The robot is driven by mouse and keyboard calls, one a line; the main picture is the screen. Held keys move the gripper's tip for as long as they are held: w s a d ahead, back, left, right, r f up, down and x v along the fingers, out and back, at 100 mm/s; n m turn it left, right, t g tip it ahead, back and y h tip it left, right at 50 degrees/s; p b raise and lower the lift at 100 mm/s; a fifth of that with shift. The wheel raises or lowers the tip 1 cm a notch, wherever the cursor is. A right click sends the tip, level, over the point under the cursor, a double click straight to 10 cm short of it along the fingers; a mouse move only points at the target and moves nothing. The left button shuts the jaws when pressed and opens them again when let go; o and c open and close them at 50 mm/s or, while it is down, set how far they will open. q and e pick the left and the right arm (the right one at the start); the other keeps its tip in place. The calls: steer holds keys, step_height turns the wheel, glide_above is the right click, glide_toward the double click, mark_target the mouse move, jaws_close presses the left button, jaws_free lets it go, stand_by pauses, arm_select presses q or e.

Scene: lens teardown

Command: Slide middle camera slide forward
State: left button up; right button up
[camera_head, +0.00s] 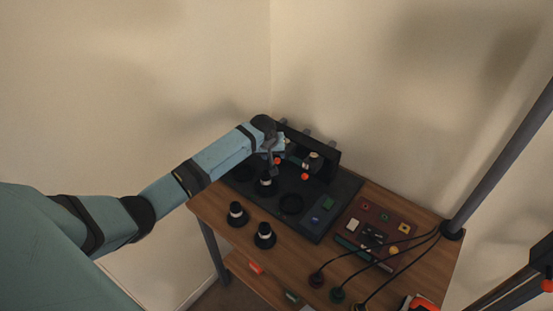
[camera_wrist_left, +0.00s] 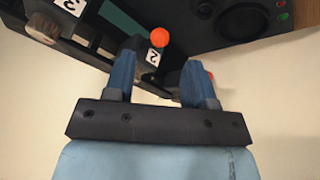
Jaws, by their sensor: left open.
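The black camera rig (camera_head: 322,158) stands at the back of the table, with slides that carry orange knobs. One knob (camera_head: 305,177) shows clear of my arm; another (camera_head: 277,160) is right beside my left gripper (camera_head: 279,148). In the left wrist view, my left gripper (camera_wrist_left: 161,62) is open, its two blue fingers apart. Part of another orange knob shows behind the right finger.
A dark mat (camera_head: 346,187) with round black rings lies before the rig. Two black-and-white lens parts (camera_head: 236,212) (camera_head: 264,234) stand on the wooden table at the front left. A reddish panel (camera_head: 386,222) with buttons and cables lies right, near a grey pole (camera_head: 500,156).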

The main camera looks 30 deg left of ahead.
mark_target(277, 160)
arm_select(q)
steer(key=x, duration=0.5)
steer(key=shift+w+f, duration=0.1)
jaws_close()
